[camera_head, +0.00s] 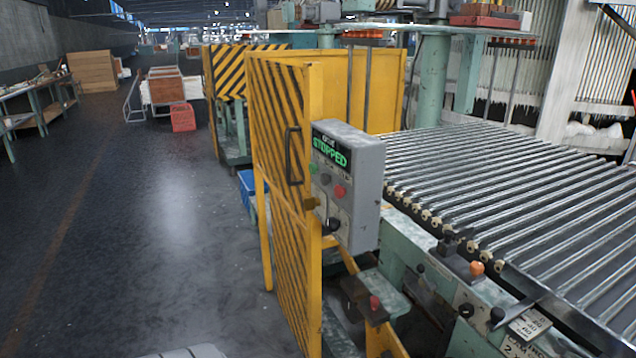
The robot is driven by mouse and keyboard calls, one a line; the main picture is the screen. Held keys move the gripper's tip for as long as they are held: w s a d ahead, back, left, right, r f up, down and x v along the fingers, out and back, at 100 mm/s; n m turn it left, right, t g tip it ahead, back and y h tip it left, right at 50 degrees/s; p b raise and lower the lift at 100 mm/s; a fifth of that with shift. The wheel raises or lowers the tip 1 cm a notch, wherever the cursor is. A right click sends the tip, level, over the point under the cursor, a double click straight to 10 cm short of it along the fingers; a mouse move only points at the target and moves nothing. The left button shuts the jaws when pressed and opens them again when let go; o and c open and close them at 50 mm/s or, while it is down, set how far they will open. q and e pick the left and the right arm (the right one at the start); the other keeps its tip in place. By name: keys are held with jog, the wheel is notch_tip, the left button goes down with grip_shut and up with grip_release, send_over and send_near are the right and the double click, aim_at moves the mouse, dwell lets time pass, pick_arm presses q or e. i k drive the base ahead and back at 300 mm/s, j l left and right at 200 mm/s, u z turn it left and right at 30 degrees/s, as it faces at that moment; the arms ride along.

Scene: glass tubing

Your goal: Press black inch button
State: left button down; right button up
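A grey control box (362,176) is mounted at the edge of the yellow guard, right of the picture's middle. Its green display (330,152) reads "STOPPED". A black button or knob (333,224) sits low on the box's face. The labels are too small to read, so I cannot tell which control is marked inch. Neither of my grippers is in view.
A yellow striped guard (277,125) with a handle stands left of the box. A roller conveyor (500,180) spreads to the right, with a lower panel carrying an orange button (477,268) and a black knob (497,314). Open grey floor (170,220) lies to the left.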

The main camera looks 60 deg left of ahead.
aim_at(325, 179)
jog(key=u, duration=1.6)
